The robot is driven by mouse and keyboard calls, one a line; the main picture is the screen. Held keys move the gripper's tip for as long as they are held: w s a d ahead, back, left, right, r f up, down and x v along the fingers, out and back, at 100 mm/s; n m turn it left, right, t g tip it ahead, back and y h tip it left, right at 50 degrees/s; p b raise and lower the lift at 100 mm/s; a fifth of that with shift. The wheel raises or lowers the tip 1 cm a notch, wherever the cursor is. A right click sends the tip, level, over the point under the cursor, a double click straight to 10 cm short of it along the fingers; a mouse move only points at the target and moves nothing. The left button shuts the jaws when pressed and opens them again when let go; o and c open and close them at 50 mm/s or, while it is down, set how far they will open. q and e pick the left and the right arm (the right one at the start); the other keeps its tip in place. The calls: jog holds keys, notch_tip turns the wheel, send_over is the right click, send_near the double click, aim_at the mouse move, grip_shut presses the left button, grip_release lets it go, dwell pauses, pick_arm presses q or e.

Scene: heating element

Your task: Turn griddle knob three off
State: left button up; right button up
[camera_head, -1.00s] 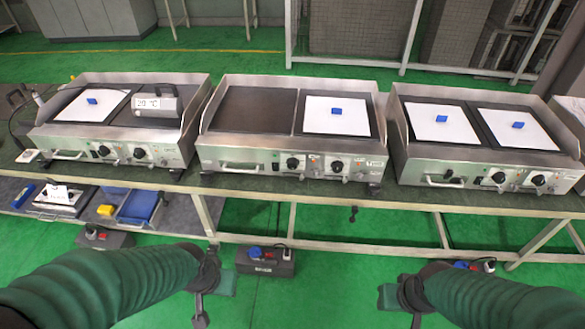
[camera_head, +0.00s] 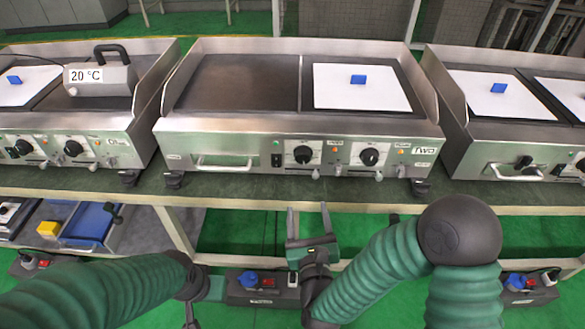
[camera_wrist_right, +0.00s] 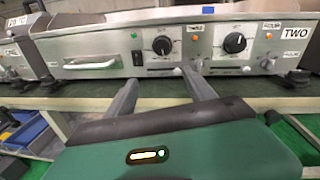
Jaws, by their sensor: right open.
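The middle griddle (camera_head: 230,130), labelled TWO, has two black round knobs on its front panel: a left knob (camera_head: 303,154) and a right knob (camera_head: 370,157). My right gripper (camera_head: 308,208) is open and empty, pointing at the panel, below and in front of the left knob. In the wrist view its fingers (camera_wrist_right: 160,80) end below that knob, apart from it. My left gripper (camera_head: 192,312) hangs low at the left; its jaws are unclear.
A left griddle (camera_head: 130,120) holds a grey block (camera_head: 100,82) reading 20 °C. A right griddle (camera_head: 470,140) stands beside the middle one. A handle (camera_head: 224,162) and small switch (camera_head: 276,160) lie left of the left knob. The bench's front edge (camera_head: 250,196) runs below the panel.

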jog(key=m, duration=0.1)
jog(key=b, duration=0.3)
send_near(303, 161)
jog(key=shift+t, duration=0.3)
jog(key=w, duration=0.7)
jog(key=shift+w+a+f, duration=0.3)
jog(key=shift+w+a, duration=0.05)
jog(key=shift+w, duration=0.55)
jog(key=c, duration=1.4)
